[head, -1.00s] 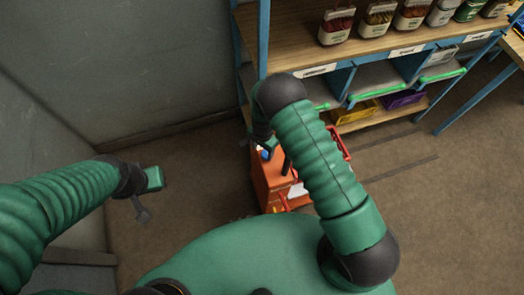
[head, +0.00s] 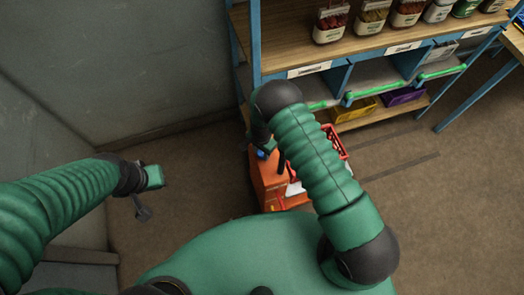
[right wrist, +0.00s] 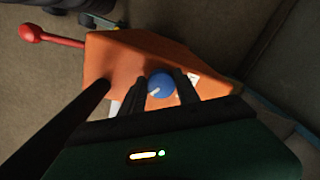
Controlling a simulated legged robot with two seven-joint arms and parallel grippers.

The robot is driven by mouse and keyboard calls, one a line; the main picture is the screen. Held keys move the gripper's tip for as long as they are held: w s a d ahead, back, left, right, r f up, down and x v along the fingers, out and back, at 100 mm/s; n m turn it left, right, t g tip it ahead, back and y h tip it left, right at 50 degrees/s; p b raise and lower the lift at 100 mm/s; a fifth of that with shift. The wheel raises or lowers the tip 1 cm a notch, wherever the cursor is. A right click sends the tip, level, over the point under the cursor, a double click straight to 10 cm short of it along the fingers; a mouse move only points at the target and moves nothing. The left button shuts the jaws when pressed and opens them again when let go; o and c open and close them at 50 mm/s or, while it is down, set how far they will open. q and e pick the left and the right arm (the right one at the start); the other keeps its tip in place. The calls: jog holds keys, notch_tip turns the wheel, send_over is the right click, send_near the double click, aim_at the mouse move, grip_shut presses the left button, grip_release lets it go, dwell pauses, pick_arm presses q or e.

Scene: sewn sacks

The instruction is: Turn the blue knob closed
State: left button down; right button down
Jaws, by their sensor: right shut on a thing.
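The blue knob (right wrist: 161,84) sits on an orange box (right wrist: 115,58) in the right wrist view, with a pale pointer mark on its face. The dark fingers of my right gripper (right wrist: 165,87) stand on either side of it and are shut on it. In the head view a bit of the blue knob (head: 261,154) shows on the orange box (head: 268,182), partly hidden by my right gripper (head: 258,147) and arm. My left gripper (head: 142,207) hangs over bare floor at the left, away from the box. Its fingers are too small to read.
A red-ended lever (right wrist: 32,34) sticks out from the orange box. A red basket (head: 335,143) is beside my right arm. A shelf unit (head: 285,48) with jars and bins stands behind. A grey wall (head: 120,70) is at the left. Brown floor (head: 195,175) is clear between my arms.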

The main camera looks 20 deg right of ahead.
jog(key=shift+w+d+r, duration=0.1)
jog(key=shift+w+d, duration=0.25)
jog(key=shift+d, duration=0.1)
jog(key=shift+a, duration=0.3)
jog(key=shift+m, duration=0.3)
jog(key=shift+d+m+b, duration=0.2)
jog(key=shift+m+b, duration=0.3)
jog(key=shift+b, duration=0.05)
jog(key=shift+a+m+b, duration=0.1)
jog(key=shift+m+b, duration=0.5)
jog(key=shift+m, duration=0.6)
jog(key=m+b, duration=0.1)
jog(key=m, duration=0.1)
jog(key=shift+m, duration=0.3)
jog(key=m, duration=0.4)
jog(key=shift+m+b, duration=0.3)
jog(key=shift+b, duration=0.1)
jog(key=shift+m, duration=2.3)
